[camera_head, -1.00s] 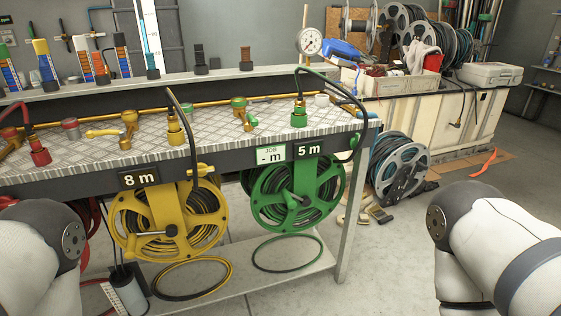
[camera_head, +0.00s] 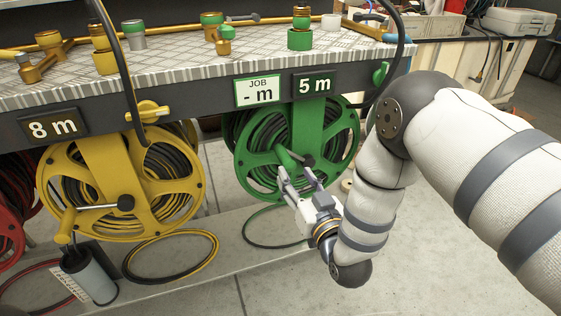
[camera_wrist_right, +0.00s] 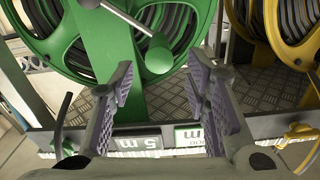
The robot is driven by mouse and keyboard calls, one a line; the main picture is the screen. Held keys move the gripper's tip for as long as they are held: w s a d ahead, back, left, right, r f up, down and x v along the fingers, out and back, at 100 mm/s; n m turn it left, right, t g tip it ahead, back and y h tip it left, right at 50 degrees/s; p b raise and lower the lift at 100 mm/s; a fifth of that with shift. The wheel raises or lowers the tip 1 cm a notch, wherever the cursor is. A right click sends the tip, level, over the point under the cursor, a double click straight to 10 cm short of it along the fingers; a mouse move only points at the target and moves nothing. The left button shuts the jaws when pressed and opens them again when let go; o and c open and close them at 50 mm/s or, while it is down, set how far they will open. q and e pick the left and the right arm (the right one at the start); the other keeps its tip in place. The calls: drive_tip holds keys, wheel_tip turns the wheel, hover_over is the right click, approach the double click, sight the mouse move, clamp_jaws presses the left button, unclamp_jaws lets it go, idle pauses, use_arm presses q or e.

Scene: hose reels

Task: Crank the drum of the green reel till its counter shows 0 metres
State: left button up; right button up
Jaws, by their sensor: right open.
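The green reel (camera_head: 246,165) hangs under the bench; its drum holds dark hose. Its counter (camera_head: 315,84) reads 5 m. The crank on its face has a green handle (camera_head: 285,157) and a dark ball (camera_head: 308,160) on the other end. My right gripper (camera_head: 297,174) is open and empty, just in front of the crank. My left gripper is out of view.
A JOB sign (camera_head: 258,91) reading "- m" sits left of the counter. The yellow reel (camera_head: 190,208), marked 8 m, hangs to the left, with a red reel (camera_head: 10,225) beyond it. A green hose loop (camera_head: 258,232) lies on the shelf below. A dark hose hangs beside my right arm.

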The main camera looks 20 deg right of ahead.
sight(286, 160)
drive_tip(key=w+b, duration=0.1)
drive_tip(key=w, duration=0.6)
drive_tip(key=shift+w+a+f, duration=0.1)
drive_tip(key=shift+w, duration=0.2)
clamp_jaws()
